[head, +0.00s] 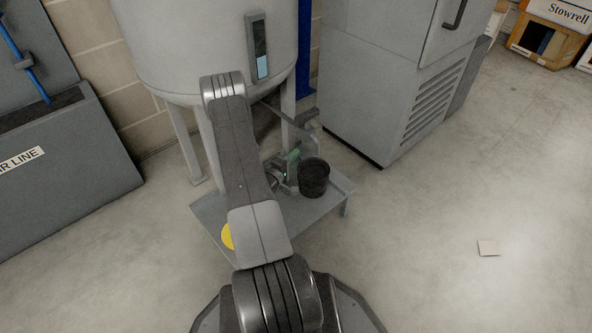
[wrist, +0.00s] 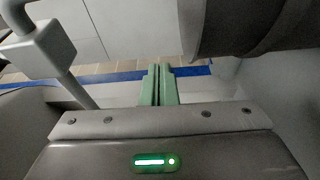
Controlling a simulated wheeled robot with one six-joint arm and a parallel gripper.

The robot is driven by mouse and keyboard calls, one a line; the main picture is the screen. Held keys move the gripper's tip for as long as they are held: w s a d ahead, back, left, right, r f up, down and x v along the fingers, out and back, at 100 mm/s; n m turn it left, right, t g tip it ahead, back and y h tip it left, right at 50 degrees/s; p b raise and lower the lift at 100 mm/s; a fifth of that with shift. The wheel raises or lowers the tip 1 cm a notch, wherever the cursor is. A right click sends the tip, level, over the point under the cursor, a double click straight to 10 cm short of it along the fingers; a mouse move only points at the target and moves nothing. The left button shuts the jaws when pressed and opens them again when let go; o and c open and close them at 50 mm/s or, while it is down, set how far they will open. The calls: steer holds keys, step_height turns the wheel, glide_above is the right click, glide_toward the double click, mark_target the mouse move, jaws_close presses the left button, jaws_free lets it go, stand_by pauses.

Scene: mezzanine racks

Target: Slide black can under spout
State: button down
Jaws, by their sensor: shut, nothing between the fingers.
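The black can (head: 314,178) stands upright on a low grey stand (head: 327,205), near its right end. My gripper (head: 294,156) is just left of the can, low by the stand; whether it touches the can is not clear. In the wrist view its green fingers (wrist: 159,85) are together with nothing between them. A large dark rounded body (wrist: 245,25) at upper right there looks like the can's side. A grey pipe runs from the tank (head: 200,45) toward the spout area (head: 309,128), just above and behind the can. The spout's outlet is hard to make out.
A yellow disc (head: 228,237) shows at the stand's left edge, partly behind my arm. Tank legs (head: 187,145) stand behind the stand. A grey cabinet (head: 370,80) is at back right. Open floor (head: 440,230) lies to the right, with a small flat piece (head: 488,248) on it.

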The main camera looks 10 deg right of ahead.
steer(key=f, duration=0.1)
steer(key=f+b, duration=0.1)
steer(key=f, duration=0.2)
steer(key=shift+s+d+f, duration=0.15)
steer(key=shift+s+f, duration=0.1)
steer(key=shift+f, duration=0.15)
steer(key=shift+s+d+r+b, duration=0.2)
steer(key=shift+s+b, duration=0.15)
steer(key=shift+s+d, duration=0.3)
steer(key=shift+s, duration=0.2)
steer(key=shift+s+d, duration=0.3)
steer(key=shift+s, duration=0.2)
